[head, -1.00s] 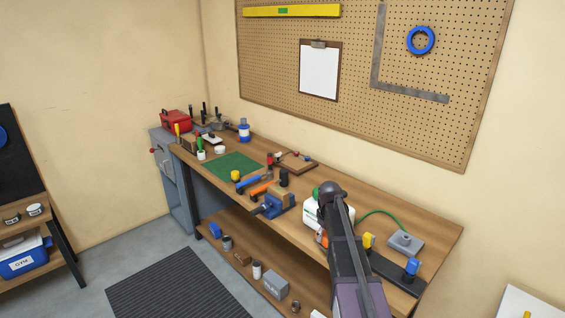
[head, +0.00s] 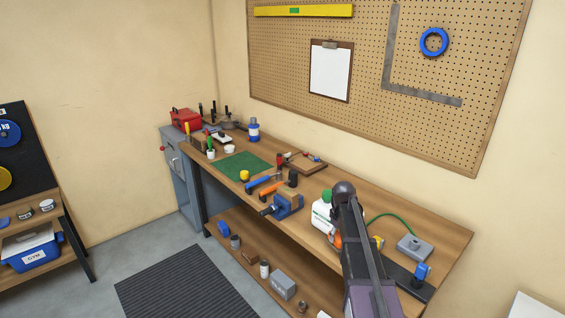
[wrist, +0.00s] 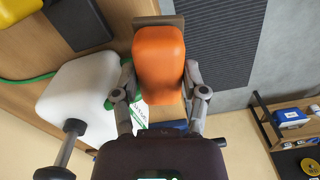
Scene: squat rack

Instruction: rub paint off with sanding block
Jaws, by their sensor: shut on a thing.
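An orange block (wrist: 159,58), which I take to be the sanding block, is between the fingers of my gripper (wrist: 160,82). The gripper is shut on it, one finger at each side. A grey-brown flat face (wrist: 158,20) shows at its far end. In the head view a bit of the orange block (head: 337,241) shows beside my arm, over the front of the workbench (head: 440,236). A blue vise (head: 286,207) with a tan wood piece stands on the bench to the left. I cannot make out any paint.
A white container (head: 321,214) with a green cap stands close to my arm. A grey box (head: 414,247) with a green cord lies to the right. A dark floor mat (head: 175,288) lies before the bench.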

